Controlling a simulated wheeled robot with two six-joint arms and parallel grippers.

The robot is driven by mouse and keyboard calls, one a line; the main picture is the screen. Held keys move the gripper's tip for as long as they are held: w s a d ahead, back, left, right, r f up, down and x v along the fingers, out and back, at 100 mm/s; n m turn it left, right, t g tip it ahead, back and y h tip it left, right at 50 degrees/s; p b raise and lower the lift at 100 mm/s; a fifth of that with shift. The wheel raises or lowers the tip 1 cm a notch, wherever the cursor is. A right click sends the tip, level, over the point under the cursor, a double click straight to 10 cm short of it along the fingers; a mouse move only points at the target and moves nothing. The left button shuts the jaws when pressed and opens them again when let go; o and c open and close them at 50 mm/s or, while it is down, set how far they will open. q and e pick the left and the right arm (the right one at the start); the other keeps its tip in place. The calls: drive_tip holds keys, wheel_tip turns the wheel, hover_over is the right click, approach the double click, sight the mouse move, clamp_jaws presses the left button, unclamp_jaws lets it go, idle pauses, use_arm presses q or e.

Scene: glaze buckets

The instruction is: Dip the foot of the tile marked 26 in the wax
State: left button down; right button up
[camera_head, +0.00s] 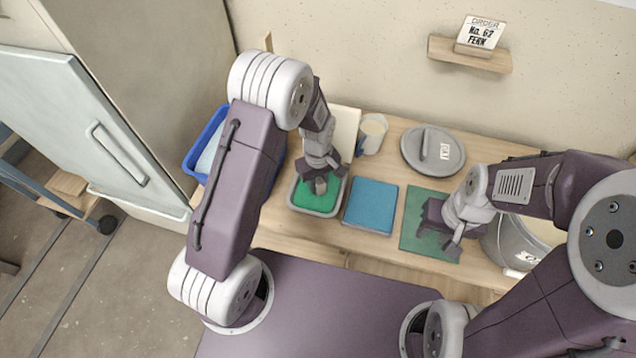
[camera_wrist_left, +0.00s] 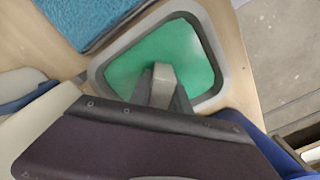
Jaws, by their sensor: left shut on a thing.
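My left gripper (camera_head: 321,184) points down into a shallow grey-rimmed tray (camera_head: 292,204) with a green surface (camera_head: 306,198) inside. In the left wrist view my left gripper (camera_wrist_left: 165,95) is shut on a small grey-brown tile (camera_wrist_left: 163,74), seen against the green surface (camera_wrist_left: 185,45). The number on the tile cannot be read, and I cannot tell whether its foot touches the green surface. My right gripper (camera_head: 440,238) is over a dark green mat (camera_head: 413,236), with its fingers apart and nothing visible between them.
A blue cloth pad (camera_head: 371,206) lies right of the tray. A blue bin (camera_head: 190,163) is at the left. An order card (camera_head: 480,33) reads No. 67 FERN.

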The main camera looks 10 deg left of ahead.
use_arm(q)
drive_tip(key=shift+r, duration=0.15)
wheel_tip(320, 180, up, 3)
drive_tip(key=p, duration=0.2)
drive_tip(key=shift+f+p, duration=0.2)
drive_tip(key=shift+p, duration=0.1)
idle(1.1)
wheel_tip(320, 180, up, 5)
drive_tip(key=p, duration=0.4)
drive_tip(key=shift+f+p, duration=0.1)
drive_tip(key=shift+p, duration=0.2)
drive_tip(key=shift+f, duration=0.15)
